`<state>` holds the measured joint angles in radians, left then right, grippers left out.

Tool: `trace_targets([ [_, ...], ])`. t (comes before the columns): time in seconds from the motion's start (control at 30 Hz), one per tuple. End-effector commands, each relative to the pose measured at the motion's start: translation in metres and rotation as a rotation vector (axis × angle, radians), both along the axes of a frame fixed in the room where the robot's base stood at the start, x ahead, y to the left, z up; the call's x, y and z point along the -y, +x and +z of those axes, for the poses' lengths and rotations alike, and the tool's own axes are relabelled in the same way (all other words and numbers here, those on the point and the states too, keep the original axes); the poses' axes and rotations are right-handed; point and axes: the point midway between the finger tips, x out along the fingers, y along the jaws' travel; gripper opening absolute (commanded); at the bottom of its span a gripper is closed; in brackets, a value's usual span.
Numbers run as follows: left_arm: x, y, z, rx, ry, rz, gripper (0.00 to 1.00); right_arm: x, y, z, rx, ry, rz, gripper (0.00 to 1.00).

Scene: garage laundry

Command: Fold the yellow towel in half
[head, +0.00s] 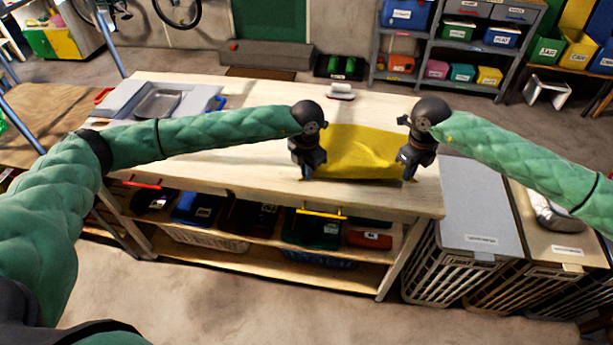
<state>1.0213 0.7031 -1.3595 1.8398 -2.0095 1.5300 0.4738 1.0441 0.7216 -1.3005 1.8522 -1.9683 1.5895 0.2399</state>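The yellow towel (362,150) lies on the right part of the wooden workbench, spread between my two grippers, with slight wrinkles. My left gripper (307,174) points down at the towel's left near corner. My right gripper (409,175) points down at its right near corner. The fingertips are small and partly hidden, so I cannot tell whether either is open or shut on the cloth. The arms and wrists cover parts of the towel's left and right sides.
The workbench (225,168) has a grey tray (158,104) at the far left and a small brush-like item (341,91) behind the towel. Lidded hampers (482,215) stand just right of the bench. Bins (312,228) fill its lower shelf. The bench middle is clear.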

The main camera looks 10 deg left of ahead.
Motion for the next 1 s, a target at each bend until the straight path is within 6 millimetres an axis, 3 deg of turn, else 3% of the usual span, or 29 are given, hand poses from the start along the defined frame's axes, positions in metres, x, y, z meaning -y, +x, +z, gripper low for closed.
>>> trace_targets([
  [0.23, -0.001, 0.0, 0.006, -0.001, 0.001, 0.001, 0.0, 0.001, 0.0, 0.0, 0.0, -0.001, -0.001, 0.0],
  [0.6, -0.001, 0.0, 0.047, 0.0, 0.001, 0.0, 0.0, 0.001, 0.0, 0.0, 0.0, -0.001, -0.001, 0.0],
  [1.0, -0.001, -0.001, 0.053, 0.001, 0.002, -0.002, 0.0, 0.001, -0.001, 0.003, 0.001, -0.001, 0.0, 0.0],
])
